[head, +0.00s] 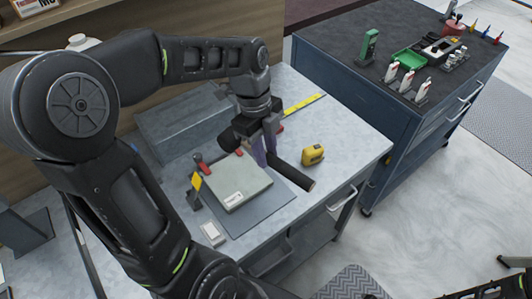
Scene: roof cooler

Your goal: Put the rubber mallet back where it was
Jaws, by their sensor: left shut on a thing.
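My left arm reaches over the grey workbench (345,135) from the left. My left gripper (265,150) points down and is shut on a dark, thick bar, which I take to be the rubber mallet (293,174). The bar slants down to the right and ends in a brownish face. My gripper hides its middle, so I cannot tell where its head begins. It is close above the bench or touching it; I cannot tell which. My right gripper is not in view.
A grey-green case (240,184) lies on a dark mat (262,211) beside the gripper. A yellow tape measure (313,154) stands right of the bar. A yellow level (303,104) lies behind. A blue cabinet (345,84) with tools stands at right. The bench's right end is clear.

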